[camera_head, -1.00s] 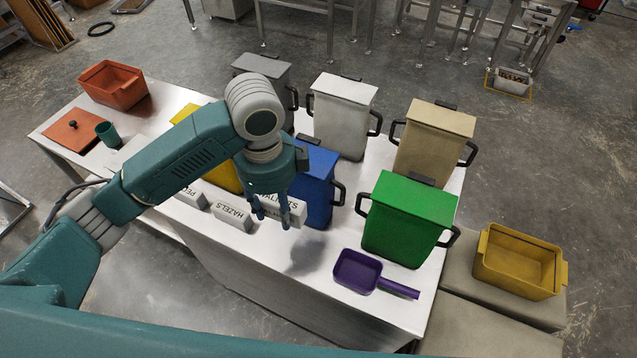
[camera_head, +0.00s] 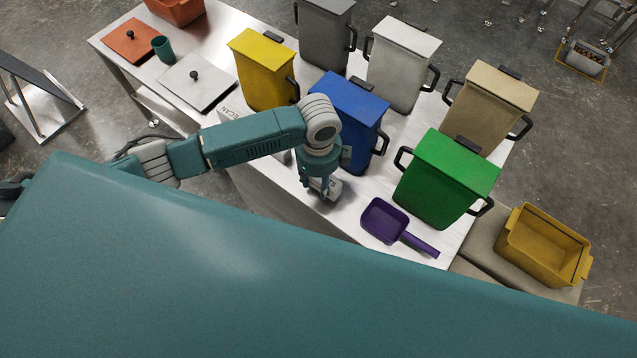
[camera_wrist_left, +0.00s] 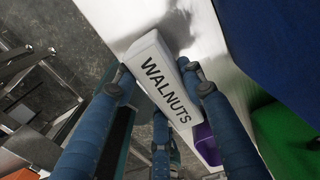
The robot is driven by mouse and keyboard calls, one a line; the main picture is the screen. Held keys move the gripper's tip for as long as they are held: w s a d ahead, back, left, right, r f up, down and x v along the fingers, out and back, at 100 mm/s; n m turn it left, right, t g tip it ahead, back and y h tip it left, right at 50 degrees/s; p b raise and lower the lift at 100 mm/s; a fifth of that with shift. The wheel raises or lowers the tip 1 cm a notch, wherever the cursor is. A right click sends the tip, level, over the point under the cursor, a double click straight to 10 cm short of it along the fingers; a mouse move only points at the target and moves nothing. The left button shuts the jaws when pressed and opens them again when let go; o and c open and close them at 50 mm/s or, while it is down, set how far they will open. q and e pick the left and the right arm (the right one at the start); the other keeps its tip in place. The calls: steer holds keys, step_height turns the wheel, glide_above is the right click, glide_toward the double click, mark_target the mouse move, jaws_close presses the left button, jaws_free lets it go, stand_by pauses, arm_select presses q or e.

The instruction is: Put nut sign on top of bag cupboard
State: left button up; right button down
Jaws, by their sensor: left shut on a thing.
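My left gripper (camera_head: 322,190) is shut on a white block sign at the table's front edge, before the blue bin. In the left wrist view the sign (camera_wrist_left: 165,85) reads WALNUTS and lies between the blue fingers (camera_wrist_left: 160,90). In the head view only a small part of this sign (camera_head: 332,187) shows beside the fingers. Another white sign (camera_head: 233,108), reading PECAN, stands partly behind my arm. I cannot tell which thing is the bag cupboard. My right gripper is out of view.
Lidded yellow (camera_head: 265,75), grey (camera_head: 325,35), white (camera_head: 400,70), blue (camera_head: 350,120), tan (camera_head: 488,110) and green (camera_head: 440,185) bins crowd the table. A purple scoop (camera_head: 385,222) lies at the front. A yellow tub (camera_head: 540,245) stands right, on a lower surface.

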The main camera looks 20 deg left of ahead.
arm_select(q)
step_height(320, 180, down, 2)
steer(key=shift+f, duration=0.2)
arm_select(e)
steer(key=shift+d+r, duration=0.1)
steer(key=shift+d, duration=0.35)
arm_select(q)
steer(key=shift+f, duration=0.1)
steer(key=o, duration=1.2)
step_height(320, 180, up, 12)
steer(key=shift+r+b, duration=0.15)
steer(key=shift+b, duration=0.45)
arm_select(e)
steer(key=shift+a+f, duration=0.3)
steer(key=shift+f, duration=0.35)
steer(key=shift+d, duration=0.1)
